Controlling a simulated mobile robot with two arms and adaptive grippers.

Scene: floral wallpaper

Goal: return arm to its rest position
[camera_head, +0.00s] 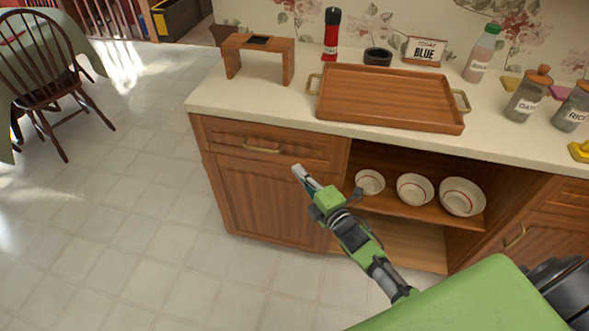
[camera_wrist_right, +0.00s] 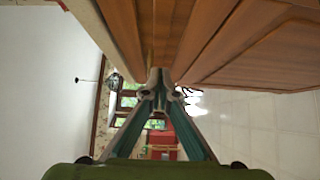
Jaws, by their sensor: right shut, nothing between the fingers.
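My right gripper (camera_head: 301,172) is in the head view, in front of the wooden cabinet (camera_head: 240,200) and below the counter edge. It is shut and empty. In the right wrist view its two fingers (camera_wrist_right: 158,80) meet at the tips with nothing between them. My green arm runs from the lower right of the head view up to the gripper. My left gripper is in neither view.
A wooden tray (camera_head: 388,98) with brass handles lies on the counter (camera_head: 225,97). Around it are a wooden stand (camera_head: 258,52), a red grinder (camera_head: 331,38), a bottle and jars. Several bowls sit on the open shelf (camera_head: 392,207).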

